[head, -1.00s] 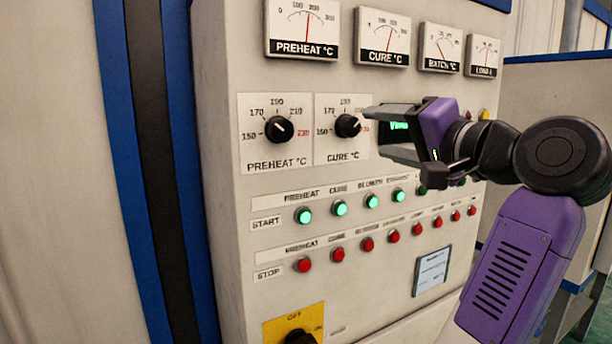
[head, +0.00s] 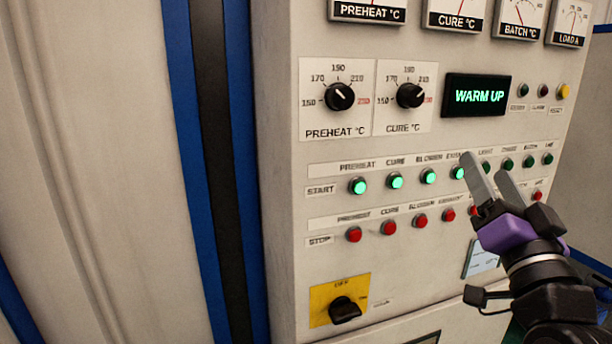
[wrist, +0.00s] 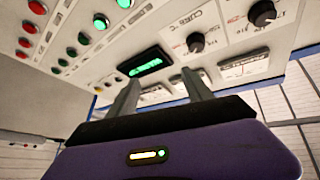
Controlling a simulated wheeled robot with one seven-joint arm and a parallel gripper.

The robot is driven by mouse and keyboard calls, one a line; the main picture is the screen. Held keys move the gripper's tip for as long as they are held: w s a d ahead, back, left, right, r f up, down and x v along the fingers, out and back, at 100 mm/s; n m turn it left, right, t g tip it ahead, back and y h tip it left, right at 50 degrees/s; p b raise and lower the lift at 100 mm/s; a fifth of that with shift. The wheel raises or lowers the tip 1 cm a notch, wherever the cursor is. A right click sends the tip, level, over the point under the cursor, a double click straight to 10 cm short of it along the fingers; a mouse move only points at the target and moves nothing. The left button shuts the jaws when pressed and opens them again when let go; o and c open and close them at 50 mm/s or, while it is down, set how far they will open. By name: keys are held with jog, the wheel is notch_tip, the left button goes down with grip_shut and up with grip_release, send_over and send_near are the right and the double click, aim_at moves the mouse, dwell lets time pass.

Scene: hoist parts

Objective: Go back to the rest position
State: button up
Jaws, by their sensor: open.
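My gripper (head: 490,178) is at the right of the head view, in front of the lower right part of the control panel (head: 450,275). Its two grey fingers point up and are apart, with nothing between them. They cover part of the start and stop button rows. In the wrist view my gripper (wrist: 158,92) also shows open and empty, with the panel beyond it. The preheat knob (head: 339,96) and the cure knob (head: 410,95) stand clear of my gripper. The display (head: 476,96) reads WARM UP in green.
Several green start buttons are lit, among them the preheat one (head: 357,186). Red stop buttons (head: 354,234) run below. A black rotary switch (head: 345,310) sits on a yellow plate. Dial gauges (head: 457,14) line the top. Blue and black strips edge the cabinet at left.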

jog(key=s+a+f+n+g+y, duration=0.1)
jog(key=s+a+f+n, duration=0.15)
jog(key=s+f, duration=0.65)
jog(key=s+a+f+n, duration=0.1)
jog(key=s+f+n, duration=0.2)
jog(key=s+f, duration=0.65)
jog(key=s+a+f+g, duration=0.2)
jog(key=s+f+g, duration=0.1)
jog(key=s+f, duration=0.5)
jog(key=s+a+f+g+y, duration=0.1)
jog(key=s+f+g, duration=0.3)
jog(key=s+f, duration=0.5)
jog(key=s, duration=0.6)
jog(key=shift+s+a+f+n, duration=0.25)
jog(key=shift+s+a+n, duration=0.05)
jog(key=shift+a+n, duration=0.05)
